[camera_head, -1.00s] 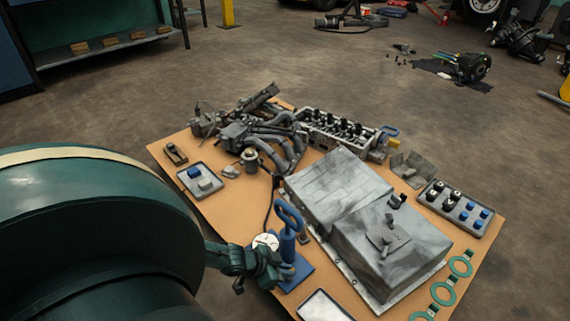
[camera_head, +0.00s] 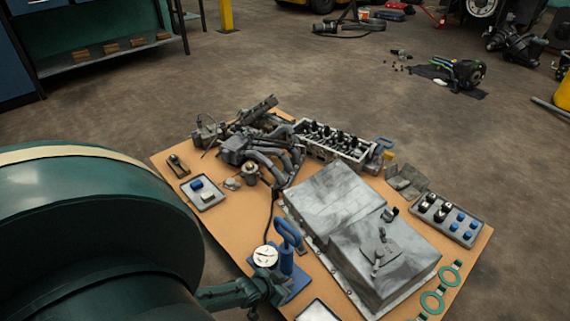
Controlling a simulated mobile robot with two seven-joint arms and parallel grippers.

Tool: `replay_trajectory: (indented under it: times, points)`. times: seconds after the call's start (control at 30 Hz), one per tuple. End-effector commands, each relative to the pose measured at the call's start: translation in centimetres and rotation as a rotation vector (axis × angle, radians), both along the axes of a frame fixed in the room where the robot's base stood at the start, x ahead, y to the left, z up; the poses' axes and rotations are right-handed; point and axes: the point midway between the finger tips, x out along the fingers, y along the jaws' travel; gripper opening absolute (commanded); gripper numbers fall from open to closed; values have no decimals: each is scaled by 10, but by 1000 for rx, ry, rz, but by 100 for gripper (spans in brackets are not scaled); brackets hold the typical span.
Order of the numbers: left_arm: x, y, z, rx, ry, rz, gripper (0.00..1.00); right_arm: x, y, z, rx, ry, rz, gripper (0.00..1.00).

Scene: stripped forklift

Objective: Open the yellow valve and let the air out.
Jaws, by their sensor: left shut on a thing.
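A blue hand pump (camera_head: 286,262) with a tall loop handle stands upright on a blue foot at the near edge of the cardboard-coloured mat. A round white gauge (camera_head: 265,257) sits at its left side. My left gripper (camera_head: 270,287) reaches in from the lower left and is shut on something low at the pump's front. The gripper hides what it holds, and no yellow shows between its fingers. A small yellow piece (camera_head: 388,155) shows by the engine head, but I cannot tell that it is a valve. My right gripper is not in view.
The mat (camera_head: 232,216) carries a grey metal pan (camera_head: 330,205) right of the pump, a cylinder head (camera_head: 335,143), a pipe manifold (camera_head: 262,150), small trays and green rings (camera_head: 432,302). A black hose (camera_head: 272,212) runs up from the pump. The floor around is mostly open.

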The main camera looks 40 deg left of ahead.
Motion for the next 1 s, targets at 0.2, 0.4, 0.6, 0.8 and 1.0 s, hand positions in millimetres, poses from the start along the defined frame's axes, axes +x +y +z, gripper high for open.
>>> replay_trajectory:
  times: [0.2,0.4,0.6,0.8,1.0]
  points:
    - [3,-1,2,-4,-8,2,23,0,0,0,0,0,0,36]
    - [1,0,1,-2,-4,1,32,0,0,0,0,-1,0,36]
    - [-2,0,4,-2,-1,1,32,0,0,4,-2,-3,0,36]
    - [-21,1,28,-1,0,0,32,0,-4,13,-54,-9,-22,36]
    - [-54,4,62,-2,-1,-1,32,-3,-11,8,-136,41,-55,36]
